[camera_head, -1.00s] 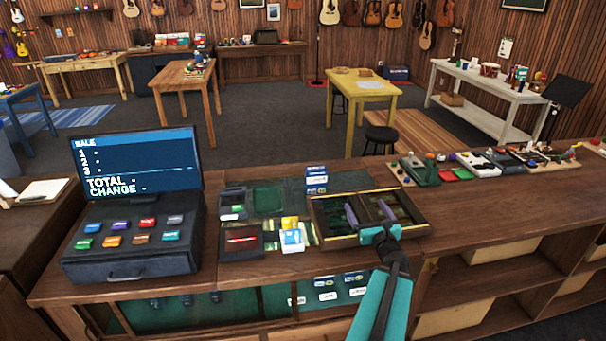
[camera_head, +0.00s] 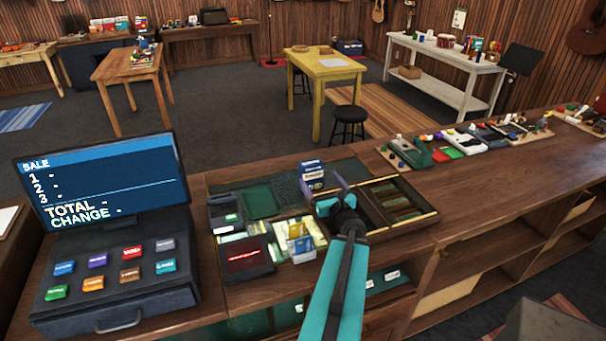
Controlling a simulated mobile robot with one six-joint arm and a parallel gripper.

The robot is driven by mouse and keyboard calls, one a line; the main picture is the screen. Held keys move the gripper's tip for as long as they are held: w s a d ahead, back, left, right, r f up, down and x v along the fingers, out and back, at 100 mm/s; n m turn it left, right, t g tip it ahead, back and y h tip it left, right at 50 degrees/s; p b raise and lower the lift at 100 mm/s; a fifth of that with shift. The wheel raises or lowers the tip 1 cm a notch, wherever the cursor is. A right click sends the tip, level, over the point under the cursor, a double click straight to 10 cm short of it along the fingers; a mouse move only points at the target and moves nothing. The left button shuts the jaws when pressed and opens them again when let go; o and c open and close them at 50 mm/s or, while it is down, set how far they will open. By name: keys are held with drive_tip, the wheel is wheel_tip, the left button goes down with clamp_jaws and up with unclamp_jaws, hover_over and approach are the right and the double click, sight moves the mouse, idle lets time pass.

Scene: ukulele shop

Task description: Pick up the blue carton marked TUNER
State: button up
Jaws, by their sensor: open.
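A small blue and white carton (camera_head: 312,173) stands on the counter mat, just behind my gripper. It looks like the blue TUNER carton, but its print is too small to read. My gripper (camera_head: 323,186) is teal with purple fingers. It is open and empty, in front of the carton and by the left end of the wooden tray. The fingers appear on either side of the carton's lower part in the picture. I cannot tell how far apart in depth they are.
The divided wooden tray (camera_head: 428,216) lies right of my gripper. The cash register (camera_head: 118,272) stands far left. Pedals line the counter's right side.

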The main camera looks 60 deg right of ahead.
sight(313, 170)
drive_tip(key=shift+w+d+f+b, duration=0.15)
drive_tip(key=shift+w+f+b, duration=0.05)
drive_tip(key=shift+b, duration=0.95)
drive_tip(key=w+b, duration=0.1)
drive_tip(key=b, duration=0.4)
drive_tip(key=shift+d, duration=0.35)
drive_tip(key=b, duration=0.7)
drive_tip(key=shift+w+d+b, duration=0.3)
drive_tip(key=shift+w+d, duration=0.05)
drive_tip(key=shift+w, duration=0.05)
drive_tip(key=shift+w+d+r, duration=0.2)
drive_tip(key=shift+w+r, duration=0.05)
drive_tip(key=shift+p+x, duration=0.7)
drive_tip(key=shift+x, duration=1.85)
